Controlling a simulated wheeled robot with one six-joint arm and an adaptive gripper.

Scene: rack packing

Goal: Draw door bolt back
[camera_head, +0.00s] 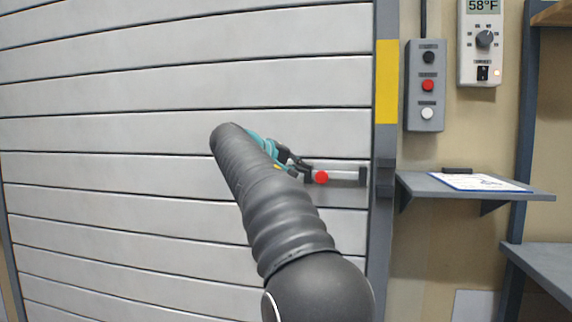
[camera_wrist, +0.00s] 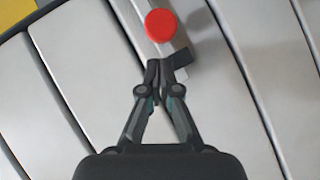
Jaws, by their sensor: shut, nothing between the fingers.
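The door (camera_head: 150,90) is a wide slatted grey-white panel filling the left and middle of the head view. Its bolt (camera_head: 345,175) is a pale horizontal bar near the right edge, with a round red knob (camera_head: 321,177). The bar's right end is at a dark bracket beside the door frame. My gripper (camera_head: 306,174) is just left of the knob, its fingers shut with nothing between them. In the wrist view the fingertips (camera_wrist: 160,64) are together just below the red knob (camera_wrist: 160,25). Whether they touch the knob or bar I cannot tell.
Right of the grey door post (camera_head: 382,240) hangs a button box (camera_head: 425,112). A thermostat (camera_head: 481,70) is beside it. A small wall shelf (camera_head: 420,186) with a clipboard (camera_head: 480,182) juts out right of the bolt. The door face left of my arm is clear.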

